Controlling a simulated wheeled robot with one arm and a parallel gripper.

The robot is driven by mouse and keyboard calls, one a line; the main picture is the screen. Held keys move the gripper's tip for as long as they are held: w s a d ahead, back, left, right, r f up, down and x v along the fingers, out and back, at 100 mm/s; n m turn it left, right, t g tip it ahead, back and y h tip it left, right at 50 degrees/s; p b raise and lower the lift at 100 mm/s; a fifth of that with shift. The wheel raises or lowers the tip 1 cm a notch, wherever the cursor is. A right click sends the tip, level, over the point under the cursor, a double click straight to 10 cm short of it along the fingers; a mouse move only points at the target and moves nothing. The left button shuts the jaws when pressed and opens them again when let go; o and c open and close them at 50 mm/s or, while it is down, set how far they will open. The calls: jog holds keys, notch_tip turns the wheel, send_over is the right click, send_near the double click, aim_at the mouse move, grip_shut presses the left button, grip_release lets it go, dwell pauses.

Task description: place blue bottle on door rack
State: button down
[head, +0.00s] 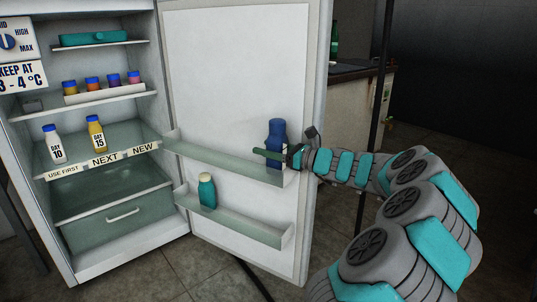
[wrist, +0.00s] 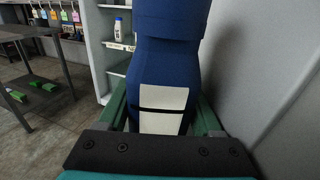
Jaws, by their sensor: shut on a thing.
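The blue bottle (head: 277,134) is upright at the right end of the upper door rack (head: 224,156), on the inside of the open fridge door. My gripper (head: 284,155) is shut on the bottle from the right. In the wrist view the blue bottle (wrist: 168,60), with a white label crossed by a dark line, stands between the green fingers of my gripper (wrist: 165,120). The bottle's base is hidden behind the rack front and my gripper, so I cannot tell whether it touches the rack floor.
A teal bottle (head: 207,191) stands on the lower door rack (head: 235,222). The fridge shelves hold a white bottle (head: 54,144), a yellow bottle (head: 96,134) and several small jars. The upper rack left of the blue bottle is empty. The door panel (wrist: 270,60) is close on the right.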

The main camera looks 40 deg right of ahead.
jog(key=shift+w+d+f, duration=0.1)
jog(key=shift+d+f, duration=0.15)
jog(key=shift+f, duration=0.6)
jog(key=shift+r, duration=0.1)
jog(key=shift+c, duration=1.7)
grip_release()
jog(key=v, duration=1.2)
jog(key=shift+p, duration=0.35)
